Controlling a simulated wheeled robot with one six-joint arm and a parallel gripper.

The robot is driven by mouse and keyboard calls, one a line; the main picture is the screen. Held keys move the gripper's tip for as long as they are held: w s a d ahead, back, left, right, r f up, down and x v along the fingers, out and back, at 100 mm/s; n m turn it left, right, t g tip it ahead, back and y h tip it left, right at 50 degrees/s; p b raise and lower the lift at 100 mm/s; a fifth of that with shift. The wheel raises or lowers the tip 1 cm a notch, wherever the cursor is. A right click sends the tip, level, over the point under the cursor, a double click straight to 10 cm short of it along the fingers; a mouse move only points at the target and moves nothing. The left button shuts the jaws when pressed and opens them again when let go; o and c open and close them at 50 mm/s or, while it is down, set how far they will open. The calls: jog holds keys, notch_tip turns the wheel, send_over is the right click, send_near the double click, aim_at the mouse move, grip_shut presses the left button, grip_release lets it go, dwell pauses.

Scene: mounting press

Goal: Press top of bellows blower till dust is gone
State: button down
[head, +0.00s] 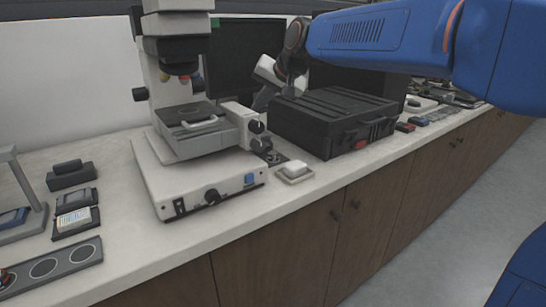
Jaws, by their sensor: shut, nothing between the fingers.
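My gripper (289,88) is small in the head view, below my dark wrist at the end of my blue arm. It points down over the back left of a black case and is shut and empty. I cannot make out the bellows blower for certain, nor any dust. A small dark round part (273,157) sits on the bench between the microscope-like device and the case, too small to identify.
The white microscope-like device (205,185) stands left of the black case (335,122) on the pale bench (120,262). A small white block (294,172) lies near the front edge. Dark screens (243,58) stand behind. Small boxes and a round-welled strip (48,268) are left.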

jog(key=shift+r, duration=0.1)
dwell(0.8)
notch_tip(320, 180, up, 4)
jog(key=shift+f, duration=0.2)
jog(key=shift+f, duration=4.4)
jog(key=shift+f, duration=0.15)
jog(key=shift+f, duration=0.3)
